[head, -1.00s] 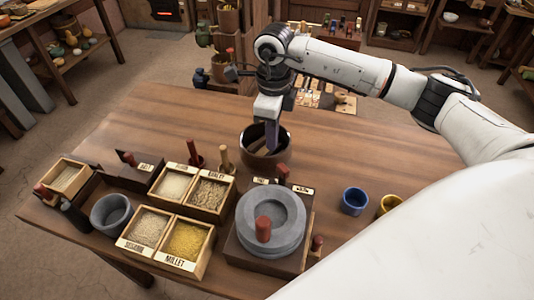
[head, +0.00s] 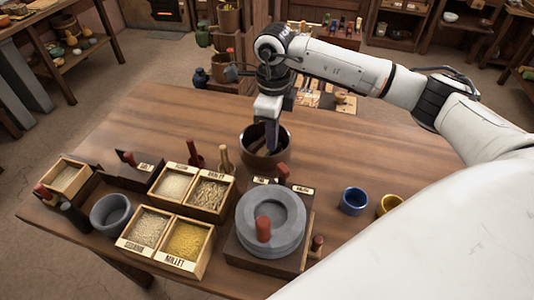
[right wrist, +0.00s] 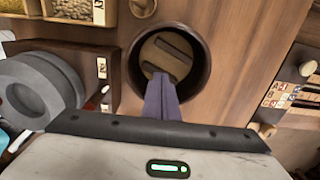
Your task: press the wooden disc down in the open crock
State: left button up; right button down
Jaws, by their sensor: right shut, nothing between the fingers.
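The open crock (head: 283,152), dark brown and round, stands on the table; it also shows in the right wrist view (right wrist: 205,62). Inside it lies the wooden disc (right wrist: 158,52), light brown with dark bars across its top. My right gripper (head: 271,147) points down into the crock, its fingers shut with nothing between them. In the right wrist view its purple fingers (right wrist: 162,80) reach the near edge of the disc by one bar; I cannot tell whether they touch it. My left gripper is not in view.
A grey quern (head: 290,238) with a red handle stands in front of the crock. Grain boxes (head: 197,265), a grey bowl (head: 98,222) and pegs stand front left. A blue cup (head: 354,200) and a yellow cup (head: 390,204) stand right. The table behind left is clear.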

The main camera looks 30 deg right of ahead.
jog(key=shift+f+b, duration=0.45)
jog(key=shift+f, duration=0.2)
jog(key=shift+s+a+f, duration=0.1)
jog(key=shift+s+f, duration=0.1)
jog(key=shift+f, duration=0.05)
dwell(2.0)
notch_tip(320, 180, up, 2)
jog(key=shift+w+r+p, duration=0.1)
jog(key=shift+w+p, duration=0.05)
jog(key=shift+p, duration=0.55)
notch_tip(320, 180, up, 2)
jog(key=shift+r+p, duration=0.1)
jog(key=shift+p, duration=0.6)
notch_tip(320, 180, up, 6)
jog(key=p, duration=0.4)
